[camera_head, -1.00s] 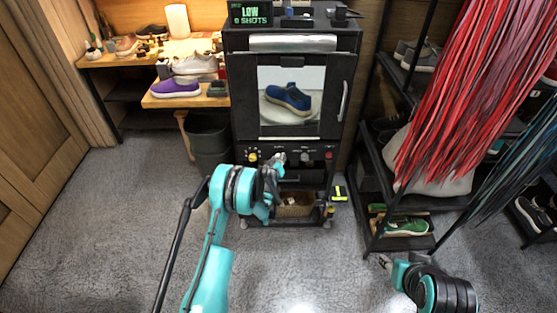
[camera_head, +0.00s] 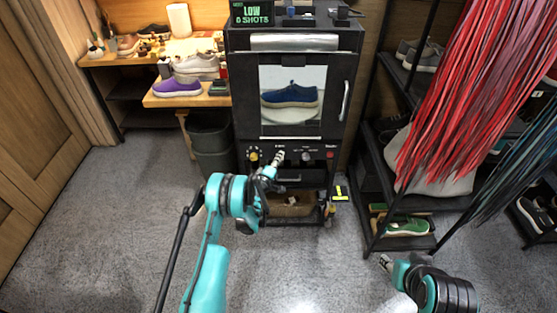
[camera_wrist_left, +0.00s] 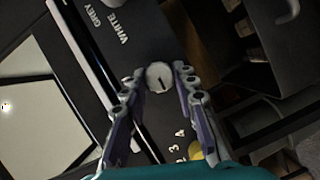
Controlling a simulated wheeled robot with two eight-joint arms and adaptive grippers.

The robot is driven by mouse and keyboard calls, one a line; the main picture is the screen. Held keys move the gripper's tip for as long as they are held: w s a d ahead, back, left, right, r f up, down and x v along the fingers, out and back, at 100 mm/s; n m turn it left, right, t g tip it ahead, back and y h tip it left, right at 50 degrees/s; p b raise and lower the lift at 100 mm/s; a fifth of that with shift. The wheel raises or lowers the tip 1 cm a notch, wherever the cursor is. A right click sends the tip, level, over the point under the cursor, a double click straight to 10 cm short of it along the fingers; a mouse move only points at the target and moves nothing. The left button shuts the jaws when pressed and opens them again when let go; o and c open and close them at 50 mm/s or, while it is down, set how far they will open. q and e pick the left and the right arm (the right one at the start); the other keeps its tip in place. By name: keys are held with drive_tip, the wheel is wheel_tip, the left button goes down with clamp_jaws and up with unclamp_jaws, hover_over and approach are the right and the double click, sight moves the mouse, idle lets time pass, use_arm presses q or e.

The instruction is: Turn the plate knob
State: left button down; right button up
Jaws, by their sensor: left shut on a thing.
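A black cabinet (camera_head: 240,110) has a window with a blue sneaker (camera_head: 290,96) in side view on a white plate inside. Its front panel carries a row of knobs below the window. My left gripper (camera_head: 278,157) is at this panel, right of the yellow knob (camera_head: 253,157). In the left wrist view, its two fingers stand on either side of a round white knob (camera_wrist_left: 159,77) with a dark pointer line, and it is shut on it.
Another pale knob (camera_head: 306,156) and a red knob (camera_head: 330,155) sit farther right on the panel. A basket (camera_head: 290,207) is in the cabinet's bottom. A dark bin (camera_head: 208,135) stands left; a shoe rack (camera_head: 372,190) stands right. The floor in front is clear.

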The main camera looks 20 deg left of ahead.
use_arm(q)
drive_tip(key=shift+n, duration=0.3)
drive_tip(key=c, duration=1.2)
unclamp_jaws()
